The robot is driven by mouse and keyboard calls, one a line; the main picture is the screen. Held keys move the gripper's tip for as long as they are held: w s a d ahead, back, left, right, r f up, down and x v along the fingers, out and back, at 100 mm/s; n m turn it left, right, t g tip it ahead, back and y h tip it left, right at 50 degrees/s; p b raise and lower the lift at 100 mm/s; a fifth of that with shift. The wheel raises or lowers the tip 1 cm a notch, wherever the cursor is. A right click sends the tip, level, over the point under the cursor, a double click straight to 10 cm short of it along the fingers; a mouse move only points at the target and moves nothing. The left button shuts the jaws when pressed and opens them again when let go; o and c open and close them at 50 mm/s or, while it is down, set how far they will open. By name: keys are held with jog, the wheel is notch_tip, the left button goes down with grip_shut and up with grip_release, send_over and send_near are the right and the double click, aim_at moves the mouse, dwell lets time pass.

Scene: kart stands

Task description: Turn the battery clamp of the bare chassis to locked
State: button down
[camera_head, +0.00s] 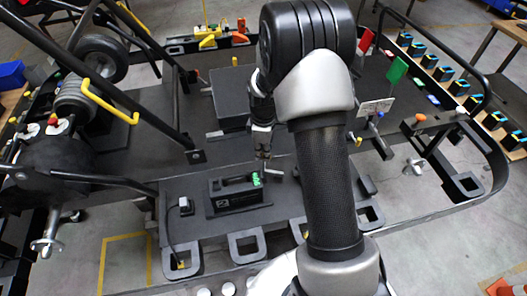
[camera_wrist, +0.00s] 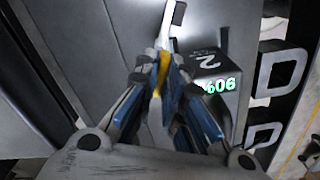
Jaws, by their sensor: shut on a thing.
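My gripper (camera_wrist: 163,85) points down beside the battery and is shut on a thin yellow part (camera_wrist: 162,72), which looks like the handle of the battery clamp. A pale bar of the clamp (camera_wrist: 170,32) runs on from the fingertips to a black end piece. The black battery (camera_wrist: 215,72) carries a "2" and a green display and sits right of the fingers in the wrist view. In the head view the battery (camera_head: 233,196) lies on the chassis floor, with my gripper (camera_head: 263,153) just behind its right end. The fingers hide much of the clamp, and its exact turn is unclear.
The bare chassis (camera_head: 180,225) has a tube rail and cut-out brackets along its near side. A grey box (camera_head: 231,98) stands behind the battery. Red and green flags (camera_head: 396,70) rise at the right.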

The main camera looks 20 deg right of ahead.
jog(key=m, duration=0.6)
jog(key=shift+m, duration=0.3)
jog(key=m, duration=0.6)
jog(key=shift+m, duration=0.4)
jog(key=c, duration=1.7)
grip_release()
notch_tip(320, 180, up, 12)
